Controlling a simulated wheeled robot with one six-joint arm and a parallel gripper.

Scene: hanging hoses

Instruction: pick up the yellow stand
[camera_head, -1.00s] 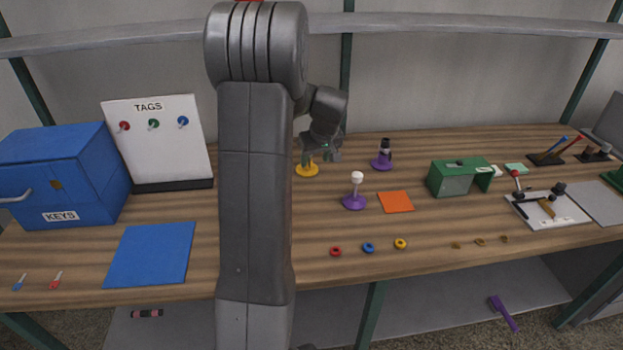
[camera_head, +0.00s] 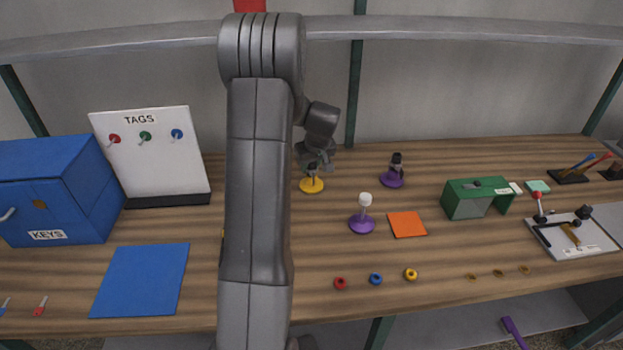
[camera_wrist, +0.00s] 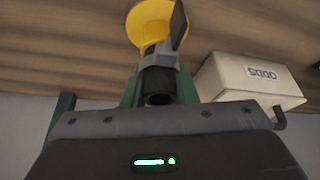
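The yellow stand (camera_head: 312,186) sits on the wooden table with its round yellow base down and a dark post upright. My gripper (camera_head: 315,163) is at the top of this post, beside and just above the base. In the wrist view the yellow base (camera_wrist: 146,22) shows at the top, with a grey piece and a dark round end (camera_wrist: 158,82) nearer the camera. Green parts of my gripper (camera_wrist: 158,92) lie on both sides of that end. I cannot tell whether the fingers touch or grip it.
A purple stand with a white top (camera_head: 363,212) and a dark-topped purple stand (camera_head: 392,180) are to the right. The tag board (camera_head: 150,160) and blue key box (camera_head: 50,190) are left. My arm hides part of the table.

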